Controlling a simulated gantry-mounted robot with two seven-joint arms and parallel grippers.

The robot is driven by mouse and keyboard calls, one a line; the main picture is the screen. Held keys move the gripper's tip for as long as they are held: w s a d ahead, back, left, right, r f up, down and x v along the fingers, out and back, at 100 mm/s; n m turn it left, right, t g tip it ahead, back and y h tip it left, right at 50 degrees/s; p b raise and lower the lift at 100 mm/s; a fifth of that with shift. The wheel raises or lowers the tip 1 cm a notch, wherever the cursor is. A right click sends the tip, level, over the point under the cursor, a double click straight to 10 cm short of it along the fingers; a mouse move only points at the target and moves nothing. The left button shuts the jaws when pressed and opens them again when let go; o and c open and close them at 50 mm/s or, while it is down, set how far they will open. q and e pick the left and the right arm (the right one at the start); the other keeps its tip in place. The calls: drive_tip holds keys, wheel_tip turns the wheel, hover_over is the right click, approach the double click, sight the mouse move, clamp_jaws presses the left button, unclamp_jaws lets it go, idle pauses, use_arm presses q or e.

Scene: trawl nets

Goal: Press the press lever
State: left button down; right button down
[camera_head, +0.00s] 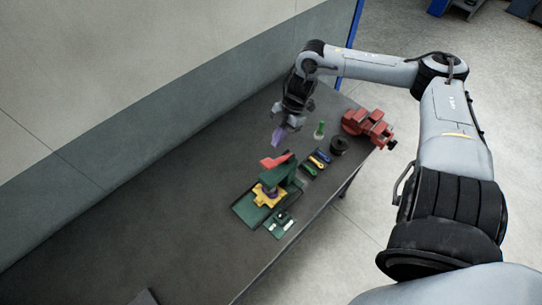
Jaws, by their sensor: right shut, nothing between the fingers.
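The green press (271,178) stands on the dark workbench with a yellow piece (267,195) at its base. Its red press lever (277,160) sticks out at the top of the press. My right gripper (278,135) is shut and empty, pointing down, above and behind the lever in the picture and apart from it. Its fingers look purple. My left gripper is not in view.
A red vise (368,127) sits at the bench's right end. A black round part (339,145), a green-topped item (319,130) and coloured pieces (315,163) lie between it and the press. The bench (130,225) is mostly clear to the left.

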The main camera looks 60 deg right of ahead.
sight(268, 162)
drive_tip(key=b+x, duration=0.2)
drive_tip(key=x, duration=0.1)
drive_tip(key=shift+f+b, duration=0.35)
drive_tip(key=shift+f, duration=0.1)
drive_tip(key=shift+w+a+f, duration=0.1)
drive_tip(key=shift+a, duration=0.1)
drive_tip(key=shift+a+f+b, duration=0.25)
drive_tip(key=shift+f+b, duration=0.15)
drive_tip(key=shift+f, duration=0.05)
drive_tip(key=shift+x, duration=0.8)
drive_tip(key=shift+a+f, duration=0.1)
drive_tip(key=shift+f, duration=0.05)
